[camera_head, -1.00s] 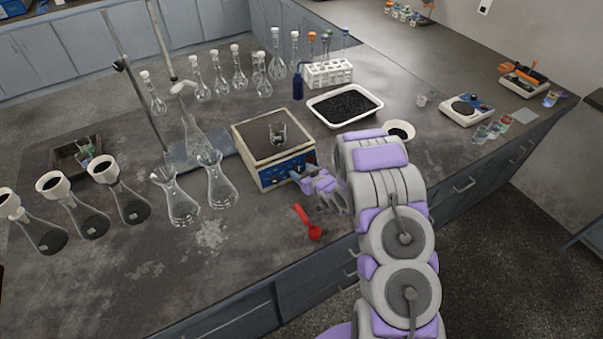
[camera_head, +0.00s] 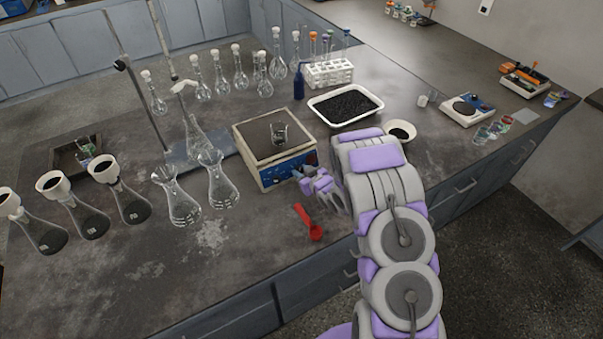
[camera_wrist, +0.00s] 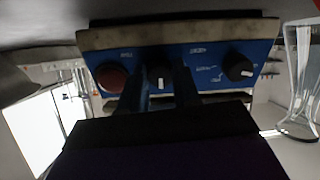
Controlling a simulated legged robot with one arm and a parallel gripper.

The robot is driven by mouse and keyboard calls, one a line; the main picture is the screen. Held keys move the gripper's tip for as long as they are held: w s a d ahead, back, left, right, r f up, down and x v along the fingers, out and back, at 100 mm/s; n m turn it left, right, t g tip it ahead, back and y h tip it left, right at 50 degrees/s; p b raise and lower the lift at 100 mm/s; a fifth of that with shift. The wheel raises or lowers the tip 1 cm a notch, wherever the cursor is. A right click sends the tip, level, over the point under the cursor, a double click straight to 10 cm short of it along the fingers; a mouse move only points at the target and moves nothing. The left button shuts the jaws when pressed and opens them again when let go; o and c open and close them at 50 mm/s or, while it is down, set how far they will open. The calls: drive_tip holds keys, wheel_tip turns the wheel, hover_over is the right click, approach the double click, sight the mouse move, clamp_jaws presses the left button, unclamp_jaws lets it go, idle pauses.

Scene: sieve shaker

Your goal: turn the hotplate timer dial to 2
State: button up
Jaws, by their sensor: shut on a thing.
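The hotplate (camera_head: 260,165) stands on the bench with a blue front panel facing my arm and a small glass beaker (camera_head: 279,134) on its dark top. In the wrist view, the panel (camera_wrist: 195,58) holds a red round control (camera_wrist: 111,77) at left, a black middle dial (camera_wrist: 159,78) and a black right dial (camera_wrist: 238,68). The middle dial's white mark points down. The panel's print is too blurred to read. My gripper (camera_wrist: 160,92) has its fingers on either side of the middle dial and is shut on it. In the head view, my gripper (camera_head: 308,180) is at the panel's right part.
A red scoop (camera_head: 309,224) lies on the bench in front of my gripper. Glass flasks (camera_head: 216,180) stand left of the hotplate. A white tray of dark grains (camera_head: 345,106) and a white bowl (camera_head: 400,131) are behind and right. The bench front centre is clear.

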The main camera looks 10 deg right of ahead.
drive_tip(key=shift+f, duration=0.1)
drive_tip(key=o, duration=1.1)
drive_tip(key=shift+c, duration=0.2)
drive_tip(key=shift+s, duration=0.1)
drive_tip(key=p+v, duration=0.4)
drive_tip(key=v, duration=1.3)
drive_tip(key=shift+d, duration=0.15)
drive_tip(key=shift+s, duration=0.1)
